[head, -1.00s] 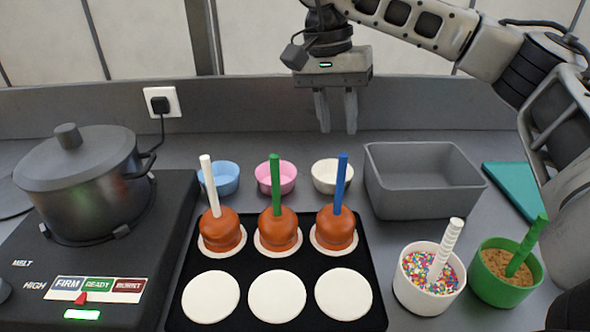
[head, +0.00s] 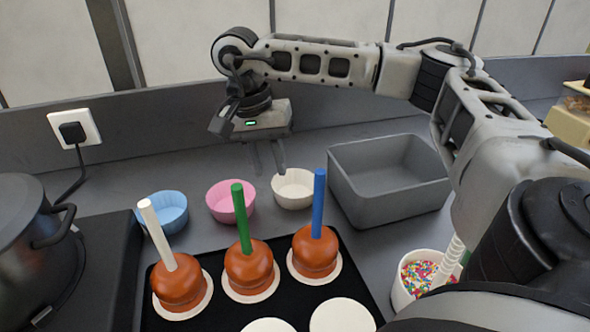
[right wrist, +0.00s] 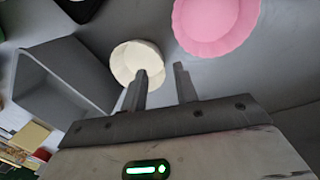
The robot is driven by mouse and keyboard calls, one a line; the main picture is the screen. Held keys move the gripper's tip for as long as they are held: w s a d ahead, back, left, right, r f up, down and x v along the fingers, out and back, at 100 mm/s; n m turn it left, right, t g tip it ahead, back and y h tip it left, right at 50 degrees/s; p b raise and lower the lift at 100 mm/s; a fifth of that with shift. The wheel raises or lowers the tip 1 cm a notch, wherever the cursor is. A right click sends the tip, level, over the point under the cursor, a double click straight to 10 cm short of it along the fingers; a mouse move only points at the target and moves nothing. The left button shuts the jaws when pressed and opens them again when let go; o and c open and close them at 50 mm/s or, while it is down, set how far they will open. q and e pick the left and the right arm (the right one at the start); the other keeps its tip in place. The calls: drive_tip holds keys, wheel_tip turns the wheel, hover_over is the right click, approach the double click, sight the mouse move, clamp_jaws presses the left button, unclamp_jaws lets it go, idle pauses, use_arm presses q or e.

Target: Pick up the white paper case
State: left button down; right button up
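The white paper case (head: 293,190) stands on the grey counter behind the apple with the blue stick, between the pink case (head: 230,202) and the grey bin. It also shows in the right wrist view (right wrist: 135,58), partly covered by one finger. My right gripper (head: 268,172) is open and empty. It hangs just behind and above the white case, fingers pointing down. In the right wrist view the gripper (right wrist: 162,72) has its fingers apart, one over the white case and one over bare counter. My left gripper is not in view.
A blue case (head: 165,212) stands left of the pink one. The grey bin (head: 388,180) is close on the right. Caramel apples with upright sticks (head: 249,268) stand in front on a black tray (head: 213,264). A sprinkle cup (head: 402,292) is at right, partly behind my arm.

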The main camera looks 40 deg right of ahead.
sight(274, 183)
drive_tip(key=f, duration=0.5)
drive_tip(key=shift+s+d, duration=0.25)
drive_tip(key=shift+s, duration=0.15)
drive_tip(key=shift+r, duration=0.1)
clamp_jaws()
